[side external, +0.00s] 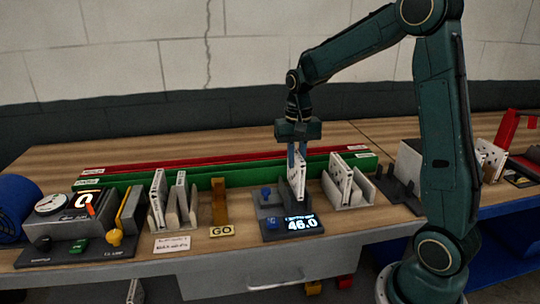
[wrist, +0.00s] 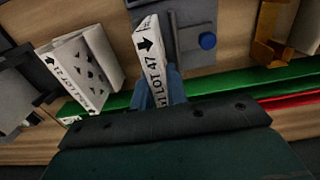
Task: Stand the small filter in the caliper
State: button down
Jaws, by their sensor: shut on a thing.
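My gripper (side external: 297,150) is shut on the top of a white boxed filter (side external: 297,178), which stands upright and edge-on below it. The filter is at the caliper (side external: 272,212), a dark grey device with blue knobs and a lit display reading 46.0. I cannot tell whether the filter's foot touches the caliper. In the wrist view the held filter (wrist: 150,50) shows a black arrow and lettering that looks like "PILOT 47", between blue fingers (wrist: 160,95). The caliper (wrist: 190,22) lies beside it there, partly hidden by the filter.
A rack (side external: 355,203) with white filters stands close on the right. Another filter rack (side external: 185,222) and a brown GO stand (side external: 220,205) are on the left. Green (side external: 235,172) and red (side external: 215,163) rails run behind. A dial device (side external: 75,225) is far left.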

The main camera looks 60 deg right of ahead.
aim_at(296, 170)
jog(key=shift+f, duration=2.05)
dwell(0.5)
jog(key=c, duration=1.3)
grip_release()
jog(key=shift+r, duration=0.1)
notch_tip(296, 170, up, 14)
jog(key=shift+f, duration=0.15)
